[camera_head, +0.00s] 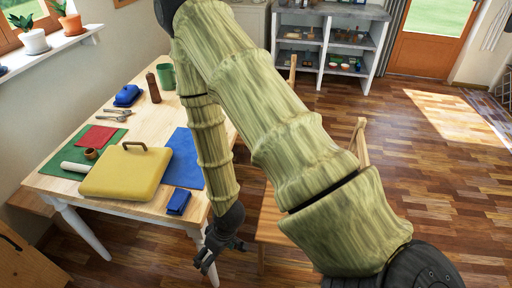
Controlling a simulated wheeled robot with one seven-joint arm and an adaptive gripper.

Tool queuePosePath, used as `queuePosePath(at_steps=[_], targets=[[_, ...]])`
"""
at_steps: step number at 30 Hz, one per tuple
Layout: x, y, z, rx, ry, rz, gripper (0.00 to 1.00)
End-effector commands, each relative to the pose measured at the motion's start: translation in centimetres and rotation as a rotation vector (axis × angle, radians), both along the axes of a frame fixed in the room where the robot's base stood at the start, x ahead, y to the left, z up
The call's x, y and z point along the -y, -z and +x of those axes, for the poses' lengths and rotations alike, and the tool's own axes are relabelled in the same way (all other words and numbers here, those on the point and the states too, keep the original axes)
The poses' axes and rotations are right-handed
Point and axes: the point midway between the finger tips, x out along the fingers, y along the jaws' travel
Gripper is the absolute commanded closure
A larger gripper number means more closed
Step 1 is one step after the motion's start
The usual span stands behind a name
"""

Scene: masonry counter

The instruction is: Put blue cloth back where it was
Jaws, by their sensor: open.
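A flat blue cloth or mat (187,169) lies on the wooden table, right of a yellow lidded box with a handle (121,176). A small thick blue item (179,202) sits near the front edge; I cannot tell if it is a folded cloth or a block. My gripper (203,264) is open and empty, pointing down beside the table's front right corner, apart from both blue things. My arm hides part of the table's right side.
The table (150,119) also holds a green mat (63,159) with a red cloth (97,136), a white roll (75,168), a blue lidded dish (128,96), a brown bottle (153,88) and a green mug (166,76).

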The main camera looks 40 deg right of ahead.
Motion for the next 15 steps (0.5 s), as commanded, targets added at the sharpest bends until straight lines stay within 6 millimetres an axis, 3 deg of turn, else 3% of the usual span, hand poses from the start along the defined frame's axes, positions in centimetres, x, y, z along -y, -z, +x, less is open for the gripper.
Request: queuePosePath(at_steps=[3, 9, 15], targets=[[0.5, 3.0, -4.2, -0.053, 0.073, -0.039, 0.00], [2.1, 6.6, -10.7, -0.117, 0.176, -0.137, 0.00], [3.5, 8.1, -14.8, -0.152, 0.224, -0.219, 0.00]])
